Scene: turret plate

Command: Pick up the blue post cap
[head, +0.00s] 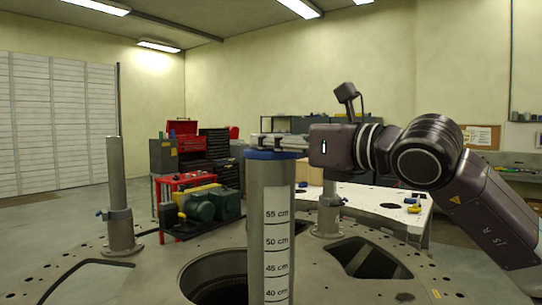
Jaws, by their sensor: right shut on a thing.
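The blue post cap (257,154) sits at the top of the grey post (258,215), which stands upright in the middle of the head view and carries a white height scale. My right gripper (272,142) comes in from the right at the top of the post. It is shut on the cap, and its fingers hide part of the cap's top. I cannot see a gap between the cap and the post. My left gripper is not in view.
The post stands at a large round hole in the grey turret plate (345,285), which has other openings. A thinner post with a clamp (117,195) stands at left, another clamp (328,213) behind right. A white table (385,205), red cart and green machine are behind.

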